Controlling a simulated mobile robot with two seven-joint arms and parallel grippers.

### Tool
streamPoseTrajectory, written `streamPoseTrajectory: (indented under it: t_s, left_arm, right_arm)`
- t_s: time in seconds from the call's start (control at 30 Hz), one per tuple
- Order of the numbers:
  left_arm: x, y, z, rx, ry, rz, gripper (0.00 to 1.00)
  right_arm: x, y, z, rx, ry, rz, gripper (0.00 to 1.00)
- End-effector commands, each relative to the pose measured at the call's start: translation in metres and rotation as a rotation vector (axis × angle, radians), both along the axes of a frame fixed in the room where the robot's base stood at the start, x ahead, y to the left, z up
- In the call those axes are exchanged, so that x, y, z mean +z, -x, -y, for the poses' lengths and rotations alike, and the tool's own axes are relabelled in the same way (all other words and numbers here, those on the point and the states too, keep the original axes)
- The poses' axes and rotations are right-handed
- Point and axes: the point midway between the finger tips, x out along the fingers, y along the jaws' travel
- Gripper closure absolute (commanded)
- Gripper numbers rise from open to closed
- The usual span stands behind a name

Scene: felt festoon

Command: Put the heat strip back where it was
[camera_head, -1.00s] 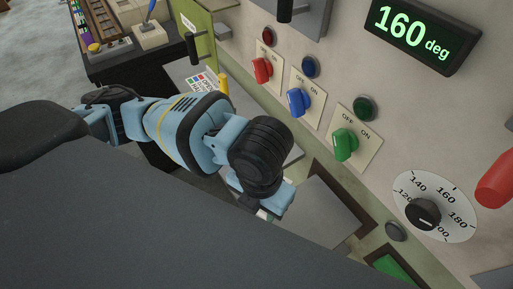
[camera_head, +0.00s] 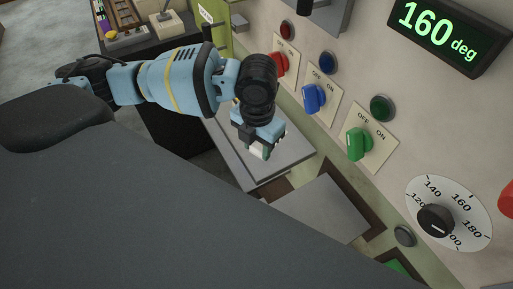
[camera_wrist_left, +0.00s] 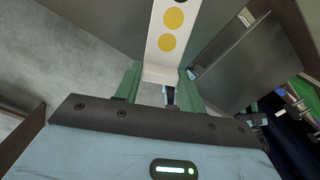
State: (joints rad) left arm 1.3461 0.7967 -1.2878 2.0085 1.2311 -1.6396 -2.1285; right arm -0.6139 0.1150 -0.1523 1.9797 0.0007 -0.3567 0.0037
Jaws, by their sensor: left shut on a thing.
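The heat strip (camera_wrist_left: 168,38), white with yellow dots and a darker dot at the top edge, sticks out from between the green fingers of my left gripper (camera_wrist_left: 158,82) in the left wrist view. The fingers are shut on its near end. In the head view my left gripper (camera_head: 262,150) is over a light grey plate (camera_head: 285,152) in front of the panel, and only a small white bit of the strip shows at its tip. I cannot tell whether the strip touches anything. My right gripper is not in view.
The panel carries red (camera_head: 279,65), blue (camera_head: 314,98) and green (camera_head: 358,144) switches, a dial (camera_head: 436,220) and a display (camera_head: 432,30) reading 160 deg. Another grey plate (camera_head: 318,208) lies nearer. A dark bench with items (camera_head: 130,45) stands at the upper left.

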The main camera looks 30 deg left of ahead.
Motion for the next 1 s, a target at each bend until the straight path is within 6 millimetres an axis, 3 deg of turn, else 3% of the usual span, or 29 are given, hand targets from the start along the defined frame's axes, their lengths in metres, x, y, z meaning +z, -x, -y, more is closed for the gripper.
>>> streamPoseTrajectory:
  t_s: [0.27, 0.5, 0.9, 0.93, 1.0]
  left_arm:
    - [-0.001, -0.011, -0.009, 0.004, -0.001, 0.001, 0.85]
    - [-0.034, -0.01, -0.008, 0.0, 0.0, 0.001, 0.85]
    - [-0.039, -0.01, -0.008, 0.0, -0.001, 0.001, 0.85]
    - [-0.04, -0.01, -0.008, 0.0, -0.001, 0.001, 0.59]
    - [-0.039, -0.01, -0.008, 0.0, -0.001, 0.002, 0.5]
  right_arm:
    - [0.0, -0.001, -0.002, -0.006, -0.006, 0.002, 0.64]
    - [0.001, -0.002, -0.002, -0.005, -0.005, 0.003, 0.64]
    - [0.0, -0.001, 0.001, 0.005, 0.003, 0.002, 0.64]
    - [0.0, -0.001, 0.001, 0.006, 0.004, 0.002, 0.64]
    - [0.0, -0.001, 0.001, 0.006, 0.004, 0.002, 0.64]
